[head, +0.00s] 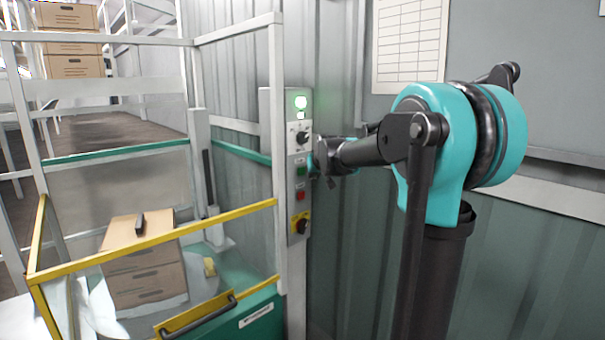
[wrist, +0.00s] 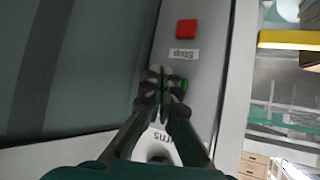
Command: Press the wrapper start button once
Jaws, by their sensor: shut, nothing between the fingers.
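The grey control panel (head: 291,205) stands upright on a post in the head view. Its green button (head: 301,172) sits above a red button (head: 300,196). In the wrist view the panel appears upside down, with the red button (wrist: 186,29) beside a "Stop" label and the green button (wrist: 183,84) partly hidden by my fingers. My gripper (wrist: 163,82) is shut and empty, its tips over the panel at the green button. I cannot tell whether they touch it. In the head view my gripper (head: 318,165) is at the panel's right edge, its tips hard to see.
A lit green lamp (head: 300,102) and a black knob (head: 302,138) are above the buttons; a yellow-and-red switch (head: 300,224) is below. A yellow-railed guard (head: 160,242) encloses stacked boxes (head: 145,275) to the left. A corrugated wall stands behind my arm.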

